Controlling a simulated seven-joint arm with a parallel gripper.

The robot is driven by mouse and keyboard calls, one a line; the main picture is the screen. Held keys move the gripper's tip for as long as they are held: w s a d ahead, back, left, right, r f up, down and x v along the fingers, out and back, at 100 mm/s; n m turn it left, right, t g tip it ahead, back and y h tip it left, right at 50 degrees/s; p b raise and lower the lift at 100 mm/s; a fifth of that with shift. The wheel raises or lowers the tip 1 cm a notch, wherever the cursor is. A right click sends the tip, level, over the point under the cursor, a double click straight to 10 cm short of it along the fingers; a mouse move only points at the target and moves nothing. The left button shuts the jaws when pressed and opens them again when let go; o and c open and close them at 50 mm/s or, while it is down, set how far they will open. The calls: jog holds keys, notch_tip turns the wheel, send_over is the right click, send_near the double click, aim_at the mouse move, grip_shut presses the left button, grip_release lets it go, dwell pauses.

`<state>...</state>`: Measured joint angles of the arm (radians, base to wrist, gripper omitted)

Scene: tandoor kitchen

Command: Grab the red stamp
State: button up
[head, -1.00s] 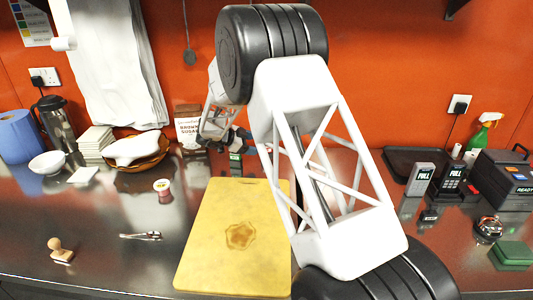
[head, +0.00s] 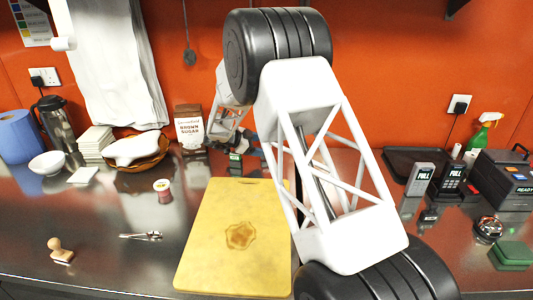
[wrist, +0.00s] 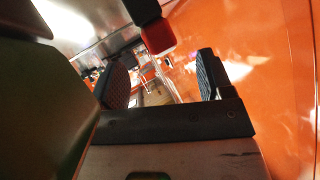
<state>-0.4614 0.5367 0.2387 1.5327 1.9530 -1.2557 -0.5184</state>
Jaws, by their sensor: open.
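In the wrist view, a red block with a black upper part (wrist: 158,38) shows just beyond my gripper (wrist: 162,78), above the gap between its fingers. It looks like the red stamp, but only part of it shows. My gripper is open, with two dark ribbed fingers apart and nothing between them. In the head view my arm hides most of the gripper and the place around it, behind the yellow board. A small dark upright item with a greenish face (head: 235,163) stands at the board's back edge.
The yellow board (head: 205,240) lies in the middle of the steel counter. A wooden-handled stamp (head: 60,250) and a metal utensil (head: 141,236) lie left. A brown sugar pack (head: 189,128) stands behind. Dark label-bearing devices (head: 450,182) and a green box (head: 512,254) stand right.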

jog(key=shift+x, duration=2.5)
jog(key=c, duration=1.2)
jog(key=shift+r, duration=4.95)
jog(key=shift+d, duration=0.1)
